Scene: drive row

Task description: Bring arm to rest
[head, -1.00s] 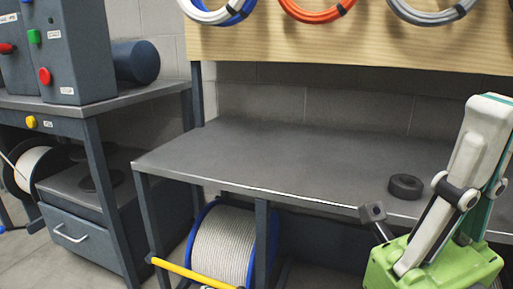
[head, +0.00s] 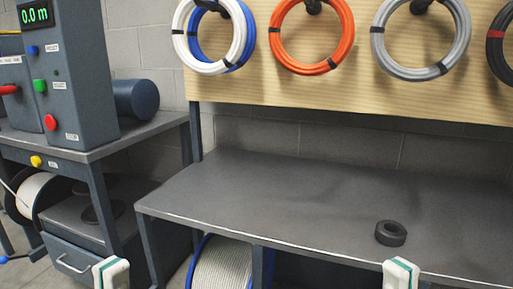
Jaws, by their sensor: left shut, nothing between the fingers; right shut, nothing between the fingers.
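My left gripper (head: 111,272) shows at the bottom left of the head view as pale fingertips with a green edge, pressed together. Nothing is between them. My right gripper (head: 400,274) shows at the bottom edge, right of the middle, in front of the workbench's front edge. Its pale and green fingertips are also shut and empty. The rest of both grippers and both arms is below the picture.
A grey workbench (head: 270,195) carries only a black ring (head: 390,233) at the right. A side bench (head: 118,140) with a control box (head: 72,75) stands left. A cable reel (head: 222,268) sits underneath.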

